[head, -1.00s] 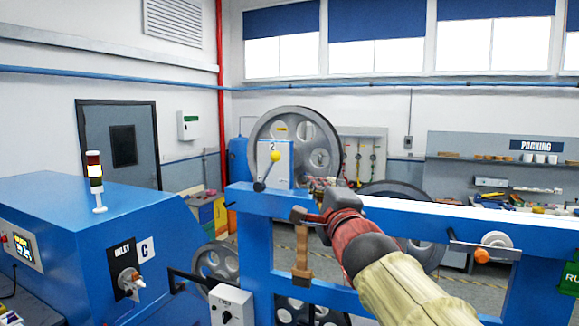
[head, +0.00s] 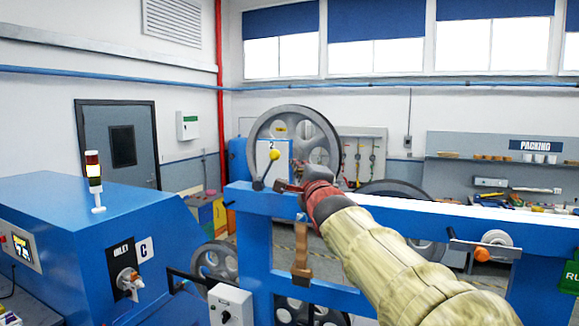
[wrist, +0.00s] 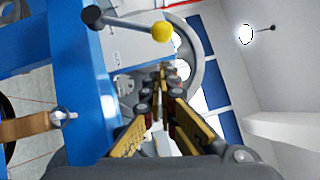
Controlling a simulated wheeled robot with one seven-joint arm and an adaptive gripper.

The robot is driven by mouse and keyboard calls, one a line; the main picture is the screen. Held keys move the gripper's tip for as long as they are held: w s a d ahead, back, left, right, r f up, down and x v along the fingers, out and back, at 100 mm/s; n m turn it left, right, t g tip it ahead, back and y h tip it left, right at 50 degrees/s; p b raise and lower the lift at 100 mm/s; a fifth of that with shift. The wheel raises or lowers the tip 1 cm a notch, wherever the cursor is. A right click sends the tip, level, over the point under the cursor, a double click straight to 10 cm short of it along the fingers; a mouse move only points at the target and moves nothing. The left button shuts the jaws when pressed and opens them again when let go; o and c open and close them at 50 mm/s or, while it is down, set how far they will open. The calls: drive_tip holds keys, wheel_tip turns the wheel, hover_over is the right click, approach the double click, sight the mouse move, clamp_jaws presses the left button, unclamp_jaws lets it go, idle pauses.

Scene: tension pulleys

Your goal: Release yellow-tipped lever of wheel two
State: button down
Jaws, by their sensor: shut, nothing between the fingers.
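The lever (head: 266,170) with a yellow ball tip stands up, leaning slightly right, from a dark pivot on the blue frame, in front of the panel marked 2. Behind it is the big grey spoked wheel (head: 293,111). In the wrist view the lever's yellow ball (wrist: 162,32) and grey rod lie above my fingertips, apart from them. My gripper (wrist: 163,76) is shut and empty, its fingertips close together. In the head view my gripper (head: 287,187) is just right of the lever and lower than its ball; its fingers are small and partly hidden there.
The blue frame (head: 400,215) runs across under my arm. A brown strap-like piece (head: 301,255) hangs from it. Another lever with an orange tip (head: 482,254) is at the right. A blue machine (head: 75,215) fills the left. Open space lies above the frame.

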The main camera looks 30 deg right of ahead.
sight(266, 171)
drive_tip(key=shift+w+a+r, duration=0.25)
drive_tip(key=shift+w+a, duration=0.55)
drive_tip(key=shift+w, duration=0.3)
drive_tip(key=shift+r, duration=0.1)
drive_tip(key=shift+w+a+r+n+p, duration=0.15)
drive_tip(key=shift+r+n+p, duration=0.15)
drive_tip(key=shift+p, duration=0.4)
